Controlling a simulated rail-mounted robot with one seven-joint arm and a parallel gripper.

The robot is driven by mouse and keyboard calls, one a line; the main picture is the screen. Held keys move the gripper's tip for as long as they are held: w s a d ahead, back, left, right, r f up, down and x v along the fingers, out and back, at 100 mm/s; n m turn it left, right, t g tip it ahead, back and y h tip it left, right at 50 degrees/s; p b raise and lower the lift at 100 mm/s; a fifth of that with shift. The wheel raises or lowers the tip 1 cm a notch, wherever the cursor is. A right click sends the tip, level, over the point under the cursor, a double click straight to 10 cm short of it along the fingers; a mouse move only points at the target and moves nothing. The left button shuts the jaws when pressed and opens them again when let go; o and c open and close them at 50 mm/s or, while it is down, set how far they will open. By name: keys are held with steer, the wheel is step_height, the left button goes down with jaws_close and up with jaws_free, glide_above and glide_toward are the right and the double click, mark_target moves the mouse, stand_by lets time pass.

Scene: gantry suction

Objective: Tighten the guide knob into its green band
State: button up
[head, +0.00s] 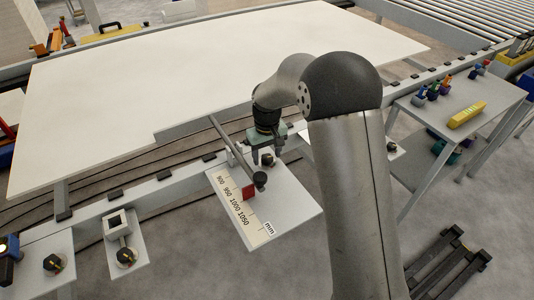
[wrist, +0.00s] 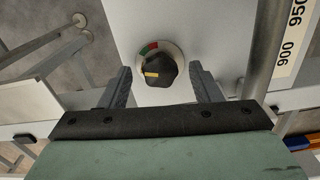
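The guide knob (wrist: 158,68) is black with a yellow pointer mark and sits on a round pale dial on a light grey plate (wrist: 190,22). A small red and green band (wrist: 147,48) shows on the dial's upper left edge. The yellow mark points left, apart from the green part. My gripper (wrist: 160,70) is open, with one finger on each side of the knob and a visible gap at both sides. In the head view my gripper (head: 266,158) points down over the plate (head: 290,205), and the knob (head: 268,159) shows partly between the fingers.
A scale strip (head: 236,208) with a red block (head: 249,192) and a guide rod (head: 226,140) lie left of the gripper. A large white panel (head: 200,70) fills the table behind. Other knobs (head: 126,257) stand at lower left. A side table (head: 480,100) holds small tools.

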mark_target(267, 157)
step_height(267, 157, up, 17)
steer(key=shift+r, duration=0.2)
stand_by(0.4)
